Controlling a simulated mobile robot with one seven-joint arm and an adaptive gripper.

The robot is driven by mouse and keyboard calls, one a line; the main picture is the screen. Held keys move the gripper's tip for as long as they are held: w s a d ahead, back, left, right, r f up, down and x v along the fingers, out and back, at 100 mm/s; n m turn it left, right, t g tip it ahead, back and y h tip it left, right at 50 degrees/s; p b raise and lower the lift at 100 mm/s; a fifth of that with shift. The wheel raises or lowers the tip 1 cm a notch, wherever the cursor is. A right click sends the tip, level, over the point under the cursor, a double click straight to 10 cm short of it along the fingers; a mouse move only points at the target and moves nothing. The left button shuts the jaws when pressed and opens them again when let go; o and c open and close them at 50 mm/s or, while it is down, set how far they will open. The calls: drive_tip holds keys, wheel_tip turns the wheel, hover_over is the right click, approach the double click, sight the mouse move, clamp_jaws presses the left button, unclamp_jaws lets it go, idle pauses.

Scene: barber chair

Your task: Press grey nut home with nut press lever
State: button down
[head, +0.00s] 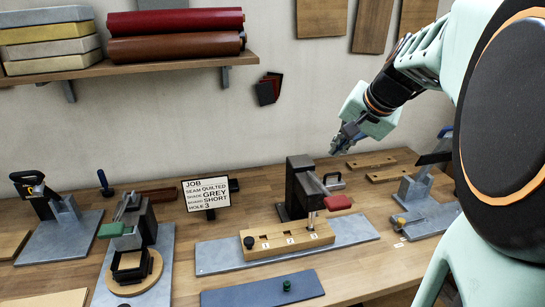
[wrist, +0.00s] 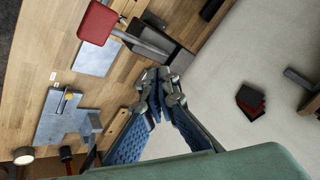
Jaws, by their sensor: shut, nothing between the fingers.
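The nut press (head: 297,185) stands at the middle of the bench, a dark upright body on a grey base plate (head: 350,232). Its lever ends in a red handle (head: 338,202), pointing front right; the handle also shows at the top left of the wrist view (wrist: 98,22). A wooden block (head: 275,241) numbered 1, 2, 3 lies at the press, with the metal plunger (head: 311,217) near number 3. I cannot make out a grey nut. My gripper (head: 340,147) is shut and empty, above and behind the lever, apart from it; its fingers show in the wrist view (wrist: 158,95).
A green-handled press (head: 128,235) and another tool (head: 52,205) stand left. A grey fixture (head: 425,200) stands right. A shelf (head: 130,66) holds rolls.

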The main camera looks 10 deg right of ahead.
sight(336, 196)
drive_tip(key=shift+f, duration=0.1)
drive_tip(key=f+b, duration=0.2)
drive_tip(key=s+f+b, duration=0.1)
drive_tip(key=f+b, duration=0.1)
drive_tip(key=f, duration=0.1)
drive_tip(key=f+b, duration=0.3)
drive_tip(key=shift+s+f, duration=0.2)
drive_tip(key=shift+s, duration=0.05)
drive_tip(key=shift+f, duration=0.15)
idle(1.3)
drive_tip(key=shift+s+f+b, duration=0.1)
drive_tip(key=shift+f+b, duration=0.15)
drive_tip(key=shift+b, duration=0.3)
